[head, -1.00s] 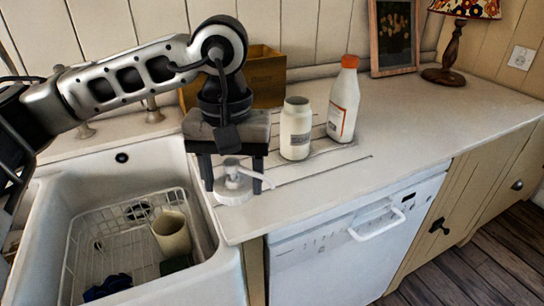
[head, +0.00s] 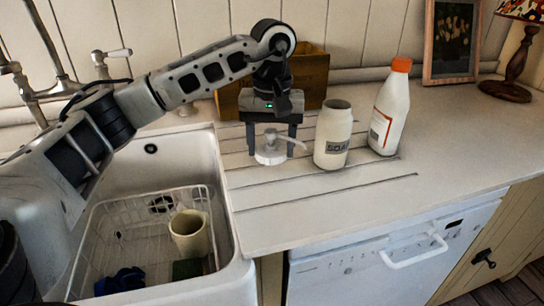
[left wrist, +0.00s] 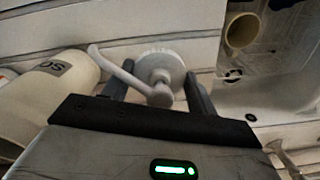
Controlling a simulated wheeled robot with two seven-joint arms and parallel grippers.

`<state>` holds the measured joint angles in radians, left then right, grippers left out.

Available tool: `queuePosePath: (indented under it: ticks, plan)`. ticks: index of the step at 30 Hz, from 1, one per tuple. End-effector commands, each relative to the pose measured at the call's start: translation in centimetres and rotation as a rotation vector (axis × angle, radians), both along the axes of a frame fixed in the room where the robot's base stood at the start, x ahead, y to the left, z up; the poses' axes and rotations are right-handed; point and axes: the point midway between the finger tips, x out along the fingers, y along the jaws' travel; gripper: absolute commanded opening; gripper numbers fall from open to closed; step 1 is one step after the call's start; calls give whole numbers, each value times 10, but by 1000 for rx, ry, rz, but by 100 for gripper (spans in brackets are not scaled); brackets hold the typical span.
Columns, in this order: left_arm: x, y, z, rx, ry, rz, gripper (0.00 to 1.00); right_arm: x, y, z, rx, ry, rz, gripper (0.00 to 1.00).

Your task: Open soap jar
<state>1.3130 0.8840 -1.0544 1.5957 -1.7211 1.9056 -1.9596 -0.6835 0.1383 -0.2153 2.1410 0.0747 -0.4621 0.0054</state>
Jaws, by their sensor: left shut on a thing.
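The cream soap jar (head: 331,135), labelled SOAP, stands upright on the counter with its mouth open and no lid on it. It also shows at the left of the left wrist view (left wrist: 68,78). My left gripper (head: 271,145) points down just left of the jar, shut on the white pump lid (head: 270,157). The lid's spout points right, towards the jar. In the left wrist view the pump lid (left wrist: 160,66) sits between the two fingers. Whether it touches the counter I cannot tell. My right gripper is out of view.
A white bottle with an orange cap (head: 391,110) stands right of the jar. A wooden box (head: 309,76) is behind the gripper. The sink (head: 228,230) at left holds a wire rack with a cup (head: 188,235). The counter's front right (head: 440,165) is clear.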

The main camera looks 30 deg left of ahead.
Motion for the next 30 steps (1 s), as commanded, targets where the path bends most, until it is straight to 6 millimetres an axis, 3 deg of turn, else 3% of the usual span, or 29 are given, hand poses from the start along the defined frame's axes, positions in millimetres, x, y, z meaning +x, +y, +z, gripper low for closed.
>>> queuePosePath:
  ticks: [5,11,22,23,25,30]
  plan:
    - [8,3,-11,-1,1,0,30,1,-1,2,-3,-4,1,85]
    - [8,4,-39,1,2,0,30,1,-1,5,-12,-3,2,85]
    - [8,4,-45,1,-1,0,30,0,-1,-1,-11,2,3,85]
    - [8,4,-45,1,-1,0,61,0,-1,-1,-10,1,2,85]
    - [8,4,-44,1,-1,0,80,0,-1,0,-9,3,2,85]
    - [8,4,-44,1,-1,0,80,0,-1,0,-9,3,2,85]
